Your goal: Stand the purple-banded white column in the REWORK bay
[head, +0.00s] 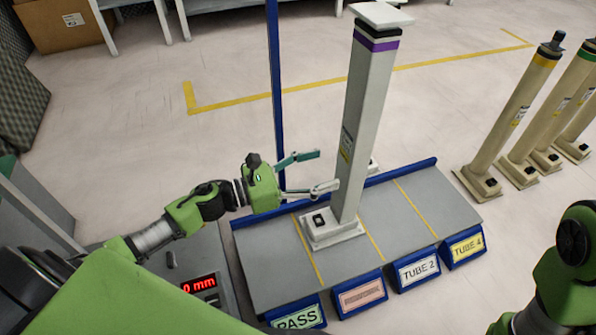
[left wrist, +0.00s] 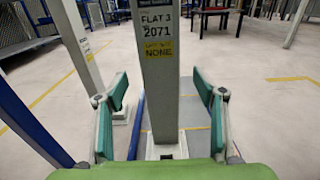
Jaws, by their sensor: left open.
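The purple-banded white column (head: 363,130) stands upright with its square base in the second bay from the left of the grey rack (head: 277,268). That bay's pink label (head: 361,295) is too blurred to read. My left gripper (head: 328,169) is open at the column's left side, low on the shaft, its fingertips close to it. In the left wrist view the column (left wrist: 160,75) rises straight ahead, centred between the spread fingers, with clear gaps on both sides. Whether the fingertips reach past its near face is unclear. My right gripper is out of view; only part of that arm shows at lower right.
Yellow lines divide the rack into bays; PASS (head: 297,317) is left, TUBE 2 (head: 418,270) and TUBE 4 (head: 466,246) are right and empty. A blue post (head: 275,90) stands behind my left gripper. Several beige columns, one yellow-banded (head: 515,120), stand on the floor at right.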

